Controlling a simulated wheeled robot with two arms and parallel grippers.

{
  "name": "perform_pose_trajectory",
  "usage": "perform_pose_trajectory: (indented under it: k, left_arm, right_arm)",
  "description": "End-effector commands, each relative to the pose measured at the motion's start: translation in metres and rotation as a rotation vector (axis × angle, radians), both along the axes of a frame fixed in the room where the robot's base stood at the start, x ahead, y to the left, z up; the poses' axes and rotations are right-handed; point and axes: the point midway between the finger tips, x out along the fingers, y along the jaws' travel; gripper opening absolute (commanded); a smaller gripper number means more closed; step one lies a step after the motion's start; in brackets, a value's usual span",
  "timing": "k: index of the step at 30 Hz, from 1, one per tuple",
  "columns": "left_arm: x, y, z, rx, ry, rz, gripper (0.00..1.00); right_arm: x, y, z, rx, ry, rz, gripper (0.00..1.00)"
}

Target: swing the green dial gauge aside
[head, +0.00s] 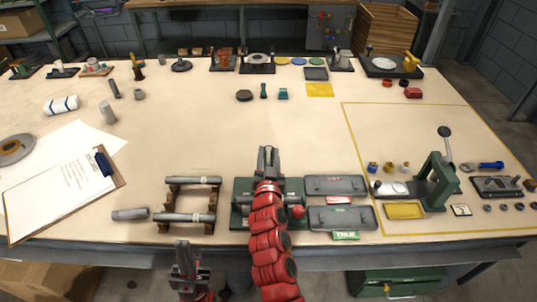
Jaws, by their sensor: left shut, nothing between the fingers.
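A green fixture base (241,190) stands at the front middle of the bench, with a red ball knob (298,211) at its right side. My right arm crosses over it and hides its middle. I cannot make out a green dial gauge for certain; it may be part of this fixture, behind my arm. My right gripper (267,152) is just beyond the fixture's far edge, pointing away; its finger gap is too small to judge. My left gripper (181,245) is shut and empty at the bench's front edge, below the shaft stands.
Two grey casing halves (336,186) lie right of the fixture, by a red tag and a green "TRUE" tag (346,236). Shafts on stands (192,218) are at left. A green press (437,180) stands at right.

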Motion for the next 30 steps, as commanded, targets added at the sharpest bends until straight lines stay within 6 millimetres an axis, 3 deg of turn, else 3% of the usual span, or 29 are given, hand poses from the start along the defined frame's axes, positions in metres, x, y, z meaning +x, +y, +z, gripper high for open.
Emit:
perform_pose_trajectory:
  k: [1,7,30]
  left_arm:
    - [0.0,0.0,0.0,0.0,0.0,0.0,0.0]
    - [0.0,0.0,0.0,0.0,0.0,0.0,0.0]
    - [0.0,0.0,0.0,0.0,0.0,0.0,0.0]
  right_arm:
    - [-0.0001,0.0002,0.0,0.0,0.0,0.0,0.35]
    - [-0.0002,0.0004,0.0002,0.0,0.0,0.001,0.0]
    - [-0.0003,0.0009,0.0006,0.001,-0.001,0.002,0.0]
